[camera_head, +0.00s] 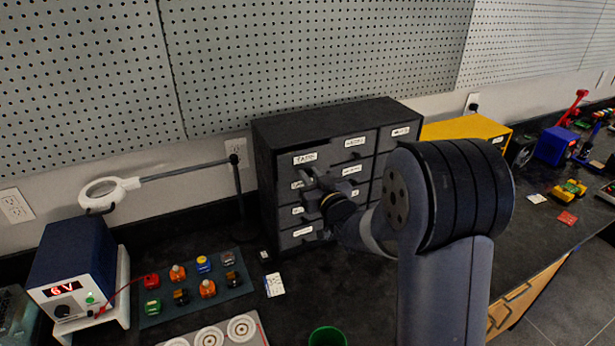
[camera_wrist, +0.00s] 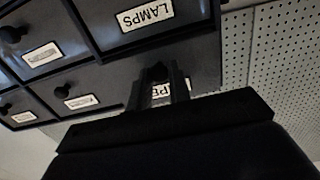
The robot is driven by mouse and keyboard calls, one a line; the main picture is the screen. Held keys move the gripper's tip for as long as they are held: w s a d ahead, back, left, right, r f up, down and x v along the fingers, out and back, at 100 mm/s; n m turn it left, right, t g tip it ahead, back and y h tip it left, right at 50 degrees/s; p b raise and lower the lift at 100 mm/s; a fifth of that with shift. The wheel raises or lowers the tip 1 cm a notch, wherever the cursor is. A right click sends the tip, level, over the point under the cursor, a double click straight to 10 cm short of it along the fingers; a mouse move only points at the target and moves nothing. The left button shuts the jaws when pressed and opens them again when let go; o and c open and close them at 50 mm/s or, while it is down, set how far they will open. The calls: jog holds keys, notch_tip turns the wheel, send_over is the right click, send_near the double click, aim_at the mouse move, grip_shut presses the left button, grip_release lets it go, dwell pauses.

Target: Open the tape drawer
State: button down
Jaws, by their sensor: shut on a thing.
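The dark grey drawer cabinet (camera_head: 262,165) stands against the wall on the bench. The tape drawer (camera_head: 284,162) is at its top left, with a white TAPE label (camera_head: 305,158). A dark gap shows above its front, which seems to stand slightly out from the cabinet. My gripper (camera_head: 311,179) is at this front, shut on its handle; the handle is mostly hidden. In the wrist view, which is upside down, my gripper's fingers (camera_wrist: 159,88) cover part of the TAPE label. The LAMPS drawer (camera_wrist: 105,35) beside it in that view looks shut.
A magnifier lamp (camera_head: 110,190) and a power supply (camera_head: 80,270) stand to the left. A mat (camera_head: 155,315) with several small parts and a green cup (camera_head: 327,336) lie in front. A yellow box (camera_head: 465,130) stands right of the cabinet.

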jog(key=b+v, duration=0.3)
jog(key=v, duration=0.7)
jog(key=shift+s+r, duration=0.1)
jog(key=shift+s, duration=0.05)
jog(key=c, duration=1.3)
grip_release()
jog(key=b+v, duration=0.1)
jog(key=v, duration=1)
jog(key=shift+b, duration=0.35)
